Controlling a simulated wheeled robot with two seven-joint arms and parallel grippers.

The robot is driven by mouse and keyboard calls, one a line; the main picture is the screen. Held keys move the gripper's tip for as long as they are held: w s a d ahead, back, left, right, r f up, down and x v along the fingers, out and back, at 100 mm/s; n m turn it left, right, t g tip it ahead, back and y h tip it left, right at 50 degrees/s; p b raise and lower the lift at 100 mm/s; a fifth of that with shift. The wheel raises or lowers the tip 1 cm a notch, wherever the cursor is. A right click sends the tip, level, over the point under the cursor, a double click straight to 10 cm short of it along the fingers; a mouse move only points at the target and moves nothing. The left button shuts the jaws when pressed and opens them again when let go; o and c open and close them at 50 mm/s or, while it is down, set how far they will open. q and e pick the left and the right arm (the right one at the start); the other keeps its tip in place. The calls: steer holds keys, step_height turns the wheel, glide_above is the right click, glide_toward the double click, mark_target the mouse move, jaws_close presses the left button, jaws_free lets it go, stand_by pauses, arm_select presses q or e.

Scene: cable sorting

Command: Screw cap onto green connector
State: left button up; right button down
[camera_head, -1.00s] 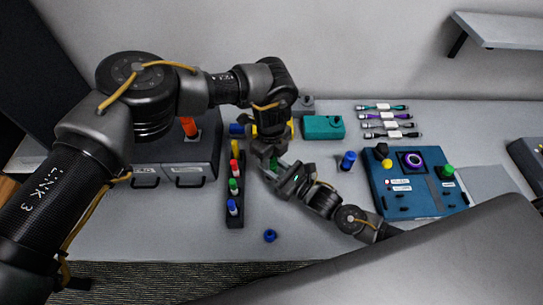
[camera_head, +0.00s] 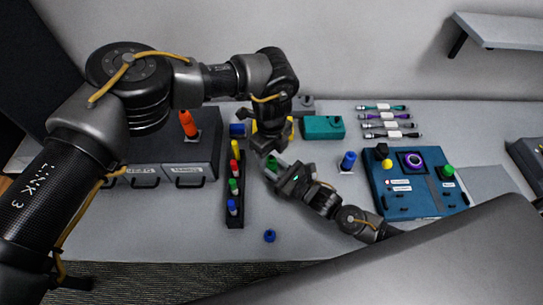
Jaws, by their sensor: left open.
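A green piece (camera_head: 272,162), which looks like the green connector, shows at the jaws of my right gripper (camera_head: 273,169). My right gripper appears shut on it and holds it above the table, between the rack and the teal box. My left gripper (camera_head: 267,146) points down just above it and is open. Whether a cap sits on the connector is too small and too hidden by the jaws to tell.
A black rack (camera_head: 233,218) with several coloured connectors stands to the left. A blue ring-like piece (camera_head: 269,236) lies in front. A teal box (camera_head: 322,127), a blue cylinder (camera_head: 347,161), a blue board (camera_head: 409,205) and several cables (camera_head: 384,124) are to the right.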

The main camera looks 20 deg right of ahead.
arm_select(q)
step_height(320, 180, up, 10)
stand_by(0.4)
arm_select(e)
steer(key=c, duration=1)
jaws_free()
steer(key=shift+o, duration=0.2)
arm_select(q)
steer(key=shift+f, duration=0.1)
